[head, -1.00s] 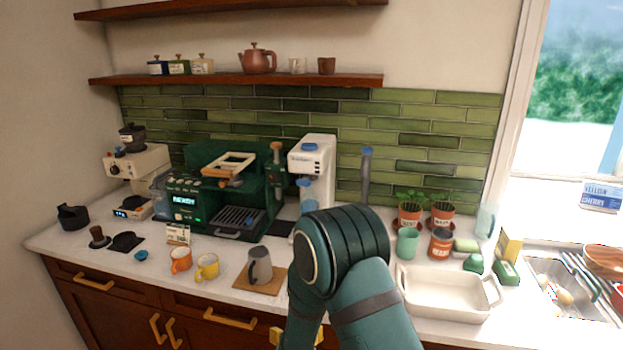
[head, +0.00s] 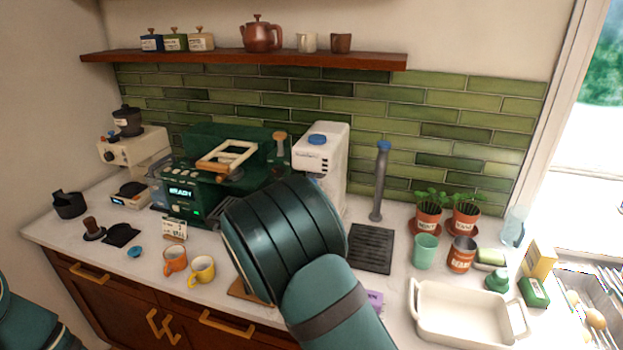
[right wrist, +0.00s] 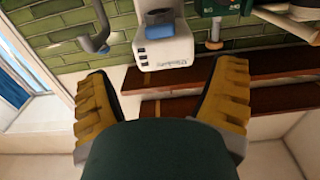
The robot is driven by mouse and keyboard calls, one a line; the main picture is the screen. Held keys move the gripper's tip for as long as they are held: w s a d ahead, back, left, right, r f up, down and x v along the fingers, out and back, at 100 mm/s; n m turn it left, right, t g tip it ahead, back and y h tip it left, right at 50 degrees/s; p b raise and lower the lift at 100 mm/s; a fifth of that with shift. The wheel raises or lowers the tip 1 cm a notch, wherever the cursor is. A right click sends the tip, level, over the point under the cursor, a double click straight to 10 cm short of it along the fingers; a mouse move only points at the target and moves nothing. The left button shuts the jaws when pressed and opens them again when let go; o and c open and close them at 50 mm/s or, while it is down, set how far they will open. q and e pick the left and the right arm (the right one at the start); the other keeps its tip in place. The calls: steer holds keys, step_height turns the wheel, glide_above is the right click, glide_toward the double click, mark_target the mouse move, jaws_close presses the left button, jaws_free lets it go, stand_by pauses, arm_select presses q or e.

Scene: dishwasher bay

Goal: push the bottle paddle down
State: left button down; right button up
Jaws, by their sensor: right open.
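A white dispenser (head: 325,165) with a blue button on top stands against the green tiles; my right arm covers its lower front in the head view. In the right wrist view the dispenser (right wrist: 165,55) appears upside down, with a blue paddle-like part (right wrist: 160,32) on its front. My right gripper (right wrist: 162,75) is open and empty, its yellow fingers spread to either side of the dispenser in that picture, apart from the blue part. In the head view that gripper is hidden behind my arm. My left gripper is not in view.
A grey post (head: 380,185) with a blue top stands right of the dispenser, behind a dark grate (head: 371,248). A green coffee machine (head: 190,185) is left. Mugs (head: 202,269), plant pots (head: 428,216) and a white baking dish (head: 465,312) take up the counter.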

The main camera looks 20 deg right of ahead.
steer(key=p+x, duration=0.1)
steer(key=x, duration=1.2)
steer(key=shift+d, duration=0.1)
steer(key=c, duration=1.3)
step_height(320, 180, down, 5)
steer(key=b, duration=0.2)
steer(key=shift+r+b, duration=0.2)
steer(key=shift+b, duration=0.2)
